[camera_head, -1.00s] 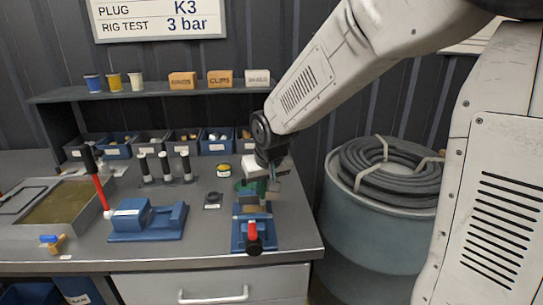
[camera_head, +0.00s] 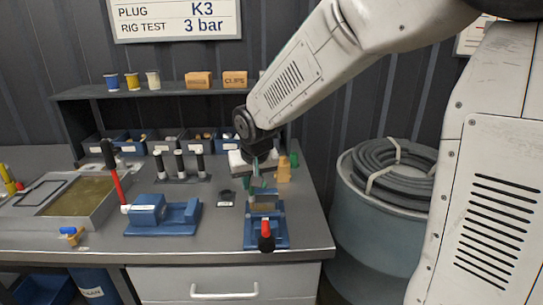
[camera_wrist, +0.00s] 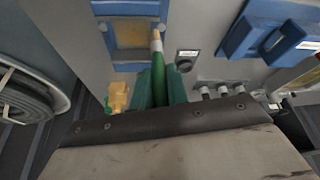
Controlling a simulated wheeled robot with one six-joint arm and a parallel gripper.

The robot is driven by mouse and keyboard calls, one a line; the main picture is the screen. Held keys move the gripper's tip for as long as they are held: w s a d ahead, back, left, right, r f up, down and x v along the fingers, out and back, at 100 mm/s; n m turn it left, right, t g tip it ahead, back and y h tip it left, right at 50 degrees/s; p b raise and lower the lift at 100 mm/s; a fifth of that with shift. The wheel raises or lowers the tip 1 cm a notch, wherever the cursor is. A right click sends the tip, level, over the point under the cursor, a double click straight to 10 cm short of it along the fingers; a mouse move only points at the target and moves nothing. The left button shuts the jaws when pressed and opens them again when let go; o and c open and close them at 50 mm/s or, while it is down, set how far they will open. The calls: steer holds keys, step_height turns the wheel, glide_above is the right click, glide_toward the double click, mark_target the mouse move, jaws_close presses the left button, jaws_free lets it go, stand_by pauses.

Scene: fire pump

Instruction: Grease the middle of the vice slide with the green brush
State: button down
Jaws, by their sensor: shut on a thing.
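My gripper (camera_wrist: 160,88) is shut on the green brush (camera_wrist: 158,72), with a green finger on either side of its handle. In the head view my gripper (camera_head: 258,180) is just above and behind the vice, and the brush is hardly distinguishable there.
A blue pump-like block with a red lever (camera_head: 160,215) stands left of the vice. Black-and-white posts (camera_head: 180,165) and a small dark round part (camera_head: 226,198) are behind. A brass fitting (camera_head: 284,170) is right of my gripper. A drum with coiled hose (camera_head: 375,230) stands beyond the bench's right edge.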

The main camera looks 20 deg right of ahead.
steer(key=shift+d+r, duration=0.15)
steer(key=shift+r, duration=3)
